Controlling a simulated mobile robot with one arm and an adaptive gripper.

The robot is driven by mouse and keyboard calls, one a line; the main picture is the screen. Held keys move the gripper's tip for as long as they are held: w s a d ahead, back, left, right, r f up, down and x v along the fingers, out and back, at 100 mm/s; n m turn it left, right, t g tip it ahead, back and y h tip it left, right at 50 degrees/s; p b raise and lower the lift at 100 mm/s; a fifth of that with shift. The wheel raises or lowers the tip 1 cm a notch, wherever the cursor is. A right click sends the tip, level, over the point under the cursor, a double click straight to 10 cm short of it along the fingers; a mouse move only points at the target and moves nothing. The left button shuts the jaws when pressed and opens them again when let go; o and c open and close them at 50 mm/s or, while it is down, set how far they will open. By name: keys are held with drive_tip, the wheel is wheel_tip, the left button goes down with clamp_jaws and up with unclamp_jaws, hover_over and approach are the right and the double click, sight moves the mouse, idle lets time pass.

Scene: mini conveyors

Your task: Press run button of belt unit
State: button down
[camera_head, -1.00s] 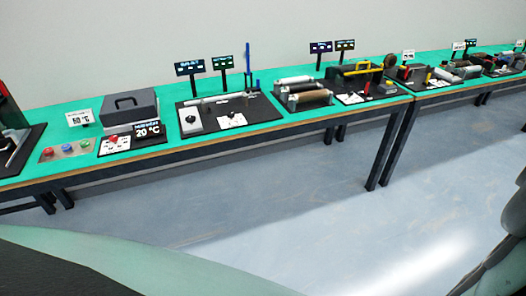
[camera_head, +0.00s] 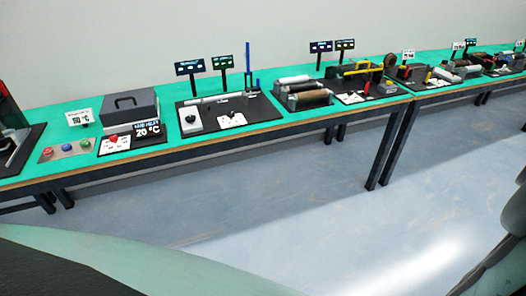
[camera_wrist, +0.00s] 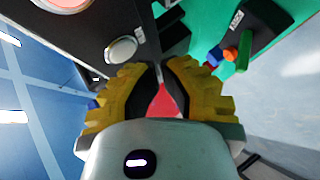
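In the wrist view my gripper (camera_wrist: 158,68) has yellow ribbed fingers whose tips come together. A red patch (camera_wrist: 164,104) shows in the narrow gap behind the tips, and I cannot tell what it belongs to. A round silver knob (camera_wrist: 121,50) on a dark surface is just left of the fingertips. To the right, green, orange and blue knobs (camera_wrist: 230,54) stand close together. In the head view several small units stand on the bench, including a roller unit (camera_head: 305,92). I cannot tell which is the belt unit, and I cannot make out its run button. My gripper is outside the head view.
The long green bench (camera_head: 262,70) runs along the wall. A panel with red, blue and green buttons (camera_head: 67,147) and a grey box (camera_head: 128,105) are at its left. Small sign posts (camera_head: 190,67) rise behind the units. The floor (camera_head: 250,205) in front is clear.

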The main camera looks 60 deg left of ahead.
drive_tip(key=shift+d, duration=0.1)
drive_tip(key=shift+s+d, duration=0.1)
drive_tip(key=shift+d, duration=0.2)
